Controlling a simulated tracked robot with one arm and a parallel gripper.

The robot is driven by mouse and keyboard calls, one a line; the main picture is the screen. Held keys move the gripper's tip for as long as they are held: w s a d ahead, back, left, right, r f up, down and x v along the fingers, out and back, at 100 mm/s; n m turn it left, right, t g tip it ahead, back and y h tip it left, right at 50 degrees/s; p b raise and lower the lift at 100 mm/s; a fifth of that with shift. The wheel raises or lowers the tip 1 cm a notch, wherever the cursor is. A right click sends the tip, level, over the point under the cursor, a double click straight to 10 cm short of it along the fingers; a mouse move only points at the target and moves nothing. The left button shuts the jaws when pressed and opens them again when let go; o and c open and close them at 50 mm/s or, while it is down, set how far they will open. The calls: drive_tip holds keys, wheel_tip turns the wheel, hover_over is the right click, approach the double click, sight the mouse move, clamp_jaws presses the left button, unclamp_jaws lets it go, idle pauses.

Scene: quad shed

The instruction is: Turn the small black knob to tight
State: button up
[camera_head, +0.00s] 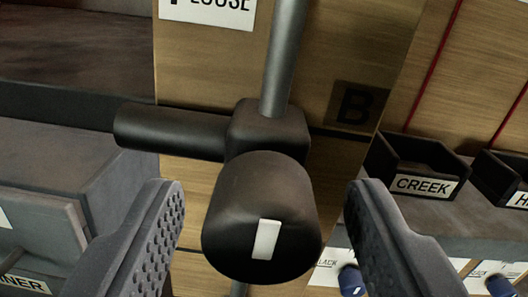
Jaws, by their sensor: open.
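The small black knob (247,210) is in the middle of the camera_head view, with a white mark (267,239) on its face, low and right of centre. It sits in front of a black clamp body (268,130) on a grey vertical rod (286,55). A black cylinder (172,132) sticks out of the clamp to the left. My gripper (265,215) is open, one finger on each side of the knob, with a gap on both sides. A sign (207,12) above is cut off and reads "LOOSE".
A wooden board (330,60) with a dark "B" plate (355,105) stands behind. At right are a black bin labelled "CREEK" (424,184) and another bin (505,178). Blue-capped items (352,281) sit below them. A grey box (60,185) is at left.

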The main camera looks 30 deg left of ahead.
drive_tip(key=shift+w+a, duration=0.35)
drive_tip(key=shift+w, duration=0.1)
drive_tip(key=c, duration=1)
drive_tip(key=shift+o, duration=0.2)
drive_tip(key=shift+d, duration=0.25)
drive_tip(key=shift+a+r, duration=0.1)
